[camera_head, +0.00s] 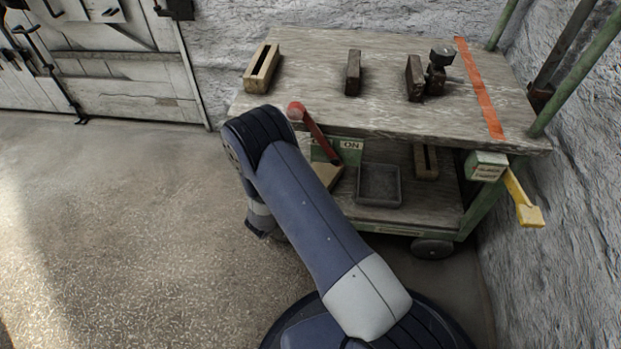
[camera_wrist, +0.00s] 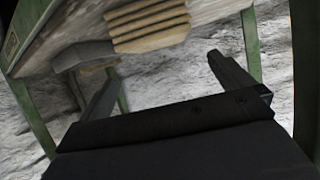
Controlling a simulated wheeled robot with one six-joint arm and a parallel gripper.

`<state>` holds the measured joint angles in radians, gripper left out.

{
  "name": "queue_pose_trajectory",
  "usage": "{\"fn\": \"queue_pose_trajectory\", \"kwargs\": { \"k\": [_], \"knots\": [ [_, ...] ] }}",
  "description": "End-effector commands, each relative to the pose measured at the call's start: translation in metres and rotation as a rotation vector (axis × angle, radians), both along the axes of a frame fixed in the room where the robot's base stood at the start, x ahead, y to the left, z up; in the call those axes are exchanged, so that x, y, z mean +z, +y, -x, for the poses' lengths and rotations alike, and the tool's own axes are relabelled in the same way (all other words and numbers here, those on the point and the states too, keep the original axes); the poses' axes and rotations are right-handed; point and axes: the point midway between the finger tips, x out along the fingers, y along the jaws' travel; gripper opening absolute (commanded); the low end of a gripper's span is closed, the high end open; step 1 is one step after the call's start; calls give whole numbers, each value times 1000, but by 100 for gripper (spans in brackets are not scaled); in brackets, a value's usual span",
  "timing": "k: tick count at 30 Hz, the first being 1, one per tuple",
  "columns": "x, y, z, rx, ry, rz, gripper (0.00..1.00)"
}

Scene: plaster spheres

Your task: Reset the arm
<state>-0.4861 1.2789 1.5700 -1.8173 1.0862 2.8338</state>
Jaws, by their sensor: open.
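My arm rises from my base at the bottom of the head view and bends at the elbow in front of the cart. The forearm drops behind the elbow, and my gripper itself cannot be made out there. In the wrist view my gripper (camera_wrist: 162,66) shows two dark fingers spread wide apart. Nothing is held between them; rough grey wall shows through the gap.
A wooden-topped cart (camera_head: 310,62) stands before me. Its top carries a slotted block (camera_head: 262,68), two dark blocks and a clamp-like device (camera_head: 440,72). A grey tray (camera_head: 379,185) sits on its lower shelf. A red lever (camera_head: 316,135) stands by its front. Floor (camera_head: 120,220) at left is clear.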

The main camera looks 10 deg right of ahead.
Motion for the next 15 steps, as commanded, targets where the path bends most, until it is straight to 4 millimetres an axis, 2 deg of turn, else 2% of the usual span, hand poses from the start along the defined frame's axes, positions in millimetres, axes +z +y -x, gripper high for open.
{"fn": "queue_pose_trajectory", "kwargs": {
  "k": [6,15],
  "knots": [
    [7,11,12,0,1,1,100],
    [7,11,13,-1,0,0,100]
  ]
}}
